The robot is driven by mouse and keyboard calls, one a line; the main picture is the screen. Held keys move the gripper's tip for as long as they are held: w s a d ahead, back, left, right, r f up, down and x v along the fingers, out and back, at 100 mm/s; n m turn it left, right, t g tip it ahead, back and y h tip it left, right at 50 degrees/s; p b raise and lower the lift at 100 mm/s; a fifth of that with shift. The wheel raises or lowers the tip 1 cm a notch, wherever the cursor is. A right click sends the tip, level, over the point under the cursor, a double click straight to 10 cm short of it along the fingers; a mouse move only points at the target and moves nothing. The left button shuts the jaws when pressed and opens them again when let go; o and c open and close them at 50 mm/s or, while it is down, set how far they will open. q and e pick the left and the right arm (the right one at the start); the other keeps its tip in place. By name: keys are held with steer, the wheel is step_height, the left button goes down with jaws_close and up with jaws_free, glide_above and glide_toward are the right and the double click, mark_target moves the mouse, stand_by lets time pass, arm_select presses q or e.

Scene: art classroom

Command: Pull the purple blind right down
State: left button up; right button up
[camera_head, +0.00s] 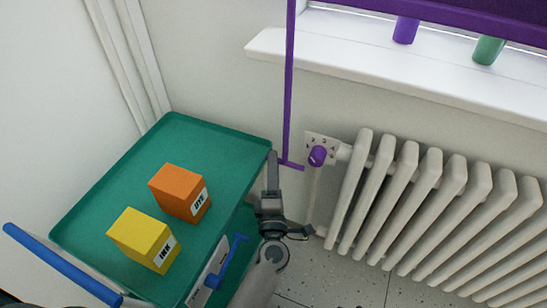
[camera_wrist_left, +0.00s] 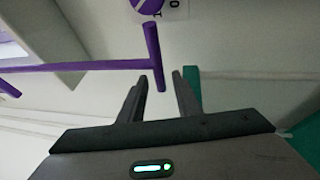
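The purple blind (camera_head: 470,14) shows only as its lower part across the window at the top right of the head view. A thin purple pull rod (camera_head: 289,80) hangs at its left and ends in a short crossbar handle (camera_head: 291,165). In the left wrist view the crossbar (camera_wrist_left: 153,52) lies just ahead of the fingers, its near end close to the fingertips. My left gripper (camera_head: 272,157) is beside the handle, just left of it in the head view. In the wrist view its fingers (camera_wrist_left: 161,77) are open with nothing between them. My right gripper is not in view.
A green trolley (camera_head: 130,170) with an orange box (camera_head: 178,190), a yellow box (camera_head: 140,236) and blue handles stands at the left. A purple radiator knob (camera_head: 317,156) is close right of the handle, beside the white radiator (camera_head: 425,190). Purple and green cups stand on the sill (camera_head: 350,45).

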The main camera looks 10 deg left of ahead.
arm_select(q)
steer(key=shift+x, duration=1.25)
jaws_close()
steer(key=shift+f, duration=0.1)
